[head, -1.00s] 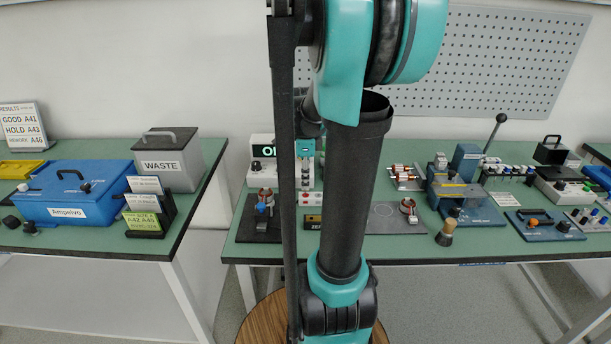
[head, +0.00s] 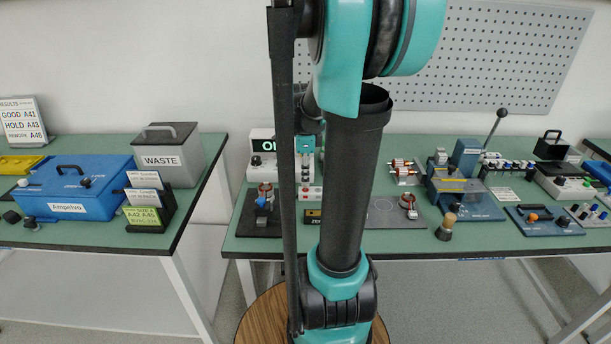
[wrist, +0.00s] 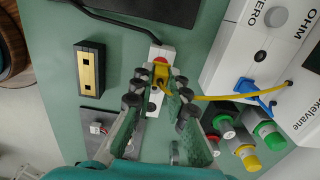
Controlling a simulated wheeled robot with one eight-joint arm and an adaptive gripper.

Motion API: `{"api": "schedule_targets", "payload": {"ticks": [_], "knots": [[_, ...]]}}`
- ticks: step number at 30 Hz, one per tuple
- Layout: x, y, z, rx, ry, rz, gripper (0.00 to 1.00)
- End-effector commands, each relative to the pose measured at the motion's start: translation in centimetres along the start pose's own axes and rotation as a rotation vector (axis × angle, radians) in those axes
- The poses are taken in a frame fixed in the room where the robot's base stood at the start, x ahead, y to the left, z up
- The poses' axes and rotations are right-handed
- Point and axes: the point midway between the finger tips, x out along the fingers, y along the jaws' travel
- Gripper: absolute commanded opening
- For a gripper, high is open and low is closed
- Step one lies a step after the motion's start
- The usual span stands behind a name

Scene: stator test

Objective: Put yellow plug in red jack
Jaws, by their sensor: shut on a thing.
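In the wrist view, my gripper (wrist: 161,78) is shut on the yellow plug (wrist: 160,72). A yellow lead (wrist: 215,97) runs from near the plug toward the meter at the right. The plug is over the end of a narrow white block (wrist: 156,52). The red jack (wrist: 161,59) shows as a red patch on that block, right beside the plug's tip. The plug and fingers partly cover it, and I cannot tell whether the plug is in it or just above.
The white ohm meter (wrist: 270,35) stands close at the right with a blue plug (wrist: 262,84) by it. Large green, red and yellow connectors (wrist: 266,134) lie below it. A black and yellow block (wrist: 90,68) is at the left. A black cable (wrist: 110,20) crosses above.

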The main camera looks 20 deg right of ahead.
Motion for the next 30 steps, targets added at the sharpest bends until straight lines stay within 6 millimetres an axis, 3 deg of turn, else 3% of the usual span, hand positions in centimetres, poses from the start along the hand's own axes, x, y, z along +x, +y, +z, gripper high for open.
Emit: {"api": "schedule_targets", "payload": {"ticks": [30], "knots": [[0.92,0.00,0.00,0.000,0.000,0.000,0.00]]}}
